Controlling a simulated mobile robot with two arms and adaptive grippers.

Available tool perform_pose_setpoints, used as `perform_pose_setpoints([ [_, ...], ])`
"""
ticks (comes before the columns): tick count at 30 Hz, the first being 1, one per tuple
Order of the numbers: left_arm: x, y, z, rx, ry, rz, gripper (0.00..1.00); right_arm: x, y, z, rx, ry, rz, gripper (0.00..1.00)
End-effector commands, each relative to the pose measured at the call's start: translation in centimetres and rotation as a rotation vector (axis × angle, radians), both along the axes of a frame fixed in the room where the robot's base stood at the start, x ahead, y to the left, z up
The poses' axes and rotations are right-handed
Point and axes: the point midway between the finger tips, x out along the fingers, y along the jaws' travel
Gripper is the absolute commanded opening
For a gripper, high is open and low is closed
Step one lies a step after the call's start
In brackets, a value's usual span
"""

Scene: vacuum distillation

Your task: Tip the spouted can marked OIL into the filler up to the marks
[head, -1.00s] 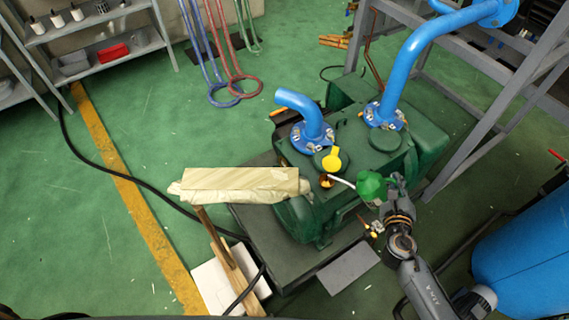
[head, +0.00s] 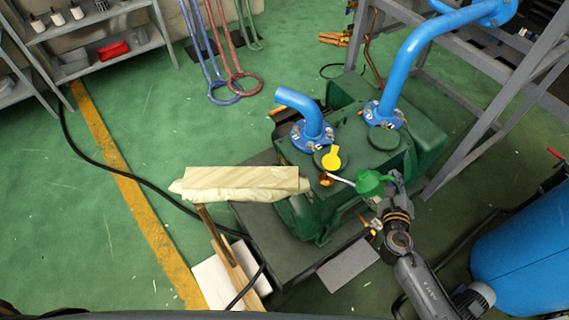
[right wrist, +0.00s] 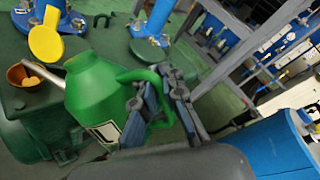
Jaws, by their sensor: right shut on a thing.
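The green spouted can (head: 369,183) is held at its handle by my right gripper (head: 392,184), over the green pump housing (head: 300,215). In the right wrist view the can (right wrist: 92,88) is tilted, its pale spout (right wrist: 52,76) pointing left, and the gripper (right wrist: 160,108) is shut on its green handle. The spout tip is at the brown filler cup (right wrist: 25,75), also seen in the head view (head: 326,179); I cannot tell whether oil is flowing. Part of a white label shows on the can, its word unreadable. The level marks cannot be made out. My left gripper is out of view.
A yellow round-ended piece (head: 331,158) stands beside the filler. Blue pipes (head: 312,120) rise from the housing behind. A wrapped board (head: 240,182) lies to the left. A blue tank (head: 525,245) and a grey frame (head: 480,130) stand at the right.

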Motion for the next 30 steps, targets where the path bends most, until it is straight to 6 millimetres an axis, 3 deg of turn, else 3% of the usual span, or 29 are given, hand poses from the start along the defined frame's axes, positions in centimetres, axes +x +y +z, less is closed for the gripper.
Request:
perform_pose_setpoints([
  [30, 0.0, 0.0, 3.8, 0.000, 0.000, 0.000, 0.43, 0.6, 1.0, 2.2, -0.089, 0.036, 0.001, 0.00],
])
